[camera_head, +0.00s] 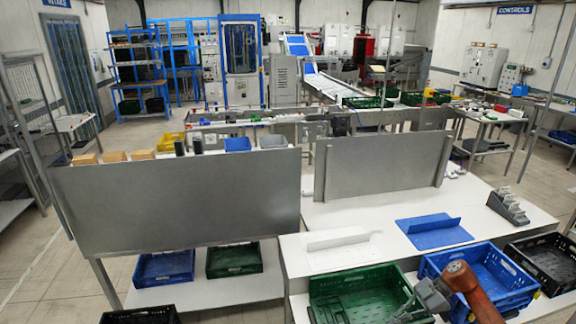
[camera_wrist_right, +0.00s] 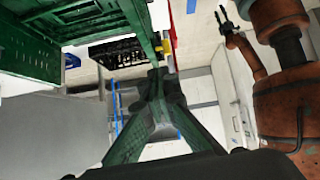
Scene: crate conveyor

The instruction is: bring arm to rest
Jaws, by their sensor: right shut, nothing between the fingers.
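My right arm, with an orange link, comes in at the bottom right of the head view. Its grey right gripper (camera_head: 428,297) is over the edge between the green crate (camera_head: 322,284) and the blue crate (camera_head: 428,266), partly cut off by the frame. In the right wrist view the right gripper (camera_wrist_right: 160,82) has its fingers together, with nothing held. An orange arm of mine is at the right of that view, and a small dark end with prongs, perhaps my left gripper (camera_wrist_right: 224,20), shows above it. Its opening is unclear. No left gripper shows in the head view.
A black crate (camera_head: 550,247) stands right of the blue crate. Grey panels (camera_head: 180,198) rise behind. A green crate wall (camera_wrist_right: 105,22) is close in the wrist view.

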